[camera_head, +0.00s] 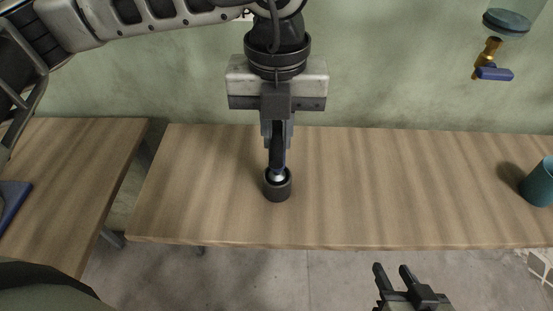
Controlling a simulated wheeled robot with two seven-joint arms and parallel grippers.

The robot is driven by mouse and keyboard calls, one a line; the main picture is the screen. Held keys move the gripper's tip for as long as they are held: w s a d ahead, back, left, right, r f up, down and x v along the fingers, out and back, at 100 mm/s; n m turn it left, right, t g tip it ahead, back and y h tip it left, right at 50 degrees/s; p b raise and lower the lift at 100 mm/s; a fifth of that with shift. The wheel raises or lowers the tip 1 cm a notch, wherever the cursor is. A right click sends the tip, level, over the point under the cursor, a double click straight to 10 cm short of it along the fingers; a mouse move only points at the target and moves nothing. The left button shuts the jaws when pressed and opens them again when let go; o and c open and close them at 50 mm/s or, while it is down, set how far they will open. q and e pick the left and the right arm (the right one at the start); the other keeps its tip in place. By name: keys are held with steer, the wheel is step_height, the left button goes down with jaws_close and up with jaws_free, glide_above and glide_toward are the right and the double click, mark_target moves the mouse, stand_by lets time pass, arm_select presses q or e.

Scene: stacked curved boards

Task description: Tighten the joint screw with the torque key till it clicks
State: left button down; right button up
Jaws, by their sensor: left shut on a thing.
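My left gripper (277,140) points down over the middle table and is shut on a dark tool, which looks like the torque key (277,158). The key stands about upright, and its lower end meets a short dark cylinder (277,191) with a shiny metal top. I cannot tell whether the key is seated in it or just above it. The joint screw is not clearly visible; it may be hidden in the cylinder under the key. My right gripper (392,270) is open and empty, in front of the table's front edge.
The middle table (400,185) is otherwise bare around the cylinder. A teal cup (540,184) stands at its right end. A blue flat object (12,200) lies on the left table (75,190). A brass valve with a blue handle (493,73) hangs near the wall.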

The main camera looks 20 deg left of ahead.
arm_select(q)
steer(key=shift+r+p, duration=0.8)
steer(key=shift+r, duration=1.1)
